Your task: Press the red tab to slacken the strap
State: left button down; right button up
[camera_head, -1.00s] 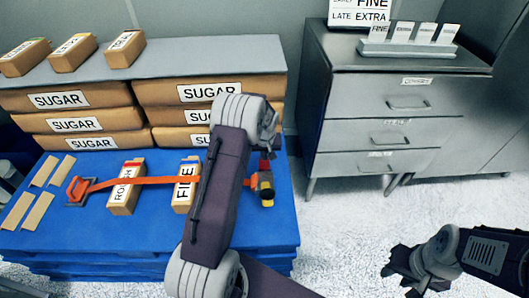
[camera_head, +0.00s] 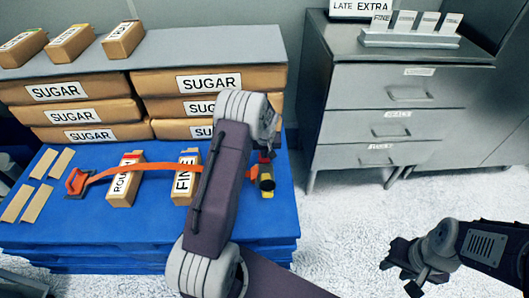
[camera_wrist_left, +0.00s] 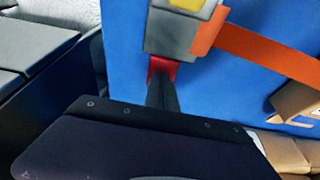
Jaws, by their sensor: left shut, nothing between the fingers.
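The orange strap (camera_head: 145,168) runs over a box marked ROUGH (camera_head: 124,181) and a box marked FINE (camera_head: 186,180) on the blue pallet (camera_head: 90,225). It ends at a grey and yellow buckle (camera_head: 266,178), also seen in the left wrist view (camera_wrist_left: 180,35). The red tab (camera_wrist_left: 162,67) sticks out from the buckle; in the head view it is a small red patch (camera_head: 264,157). My left gripper (camera_wrist_left: 162,85) is shut and empty, its tips at the tab; touching or just above, I cannot tell. My right gripper (camera_head: 398,262) hangs over the floor, away from the pallet.
Sugar sacks (camera_head: 75,88) are stacked behind the strap, with small boxes (camera_head: 72,42) on the shelf above. Flat tan strips (camera_head: 38,203) lie at the pallet's left. A grey drawer cabinet (camera_head: 385,100) stands at the right. The floor (camera_head: 350,225) between is clear.

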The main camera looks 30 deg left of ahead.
pick_arm(q)
notch_tip(320, 180, up, 6)
jog(key=p, duration=0.5)
jog(key=shift+f, duration=0.2)
jog(key=p+v, duration=0.2)
jog(key=v, duration=0.6)
jog(key=shift+s+r, duration=0.2)
jog(key=shift+r, duration=0.05)
jog(key=shift+d, duration=0.15)
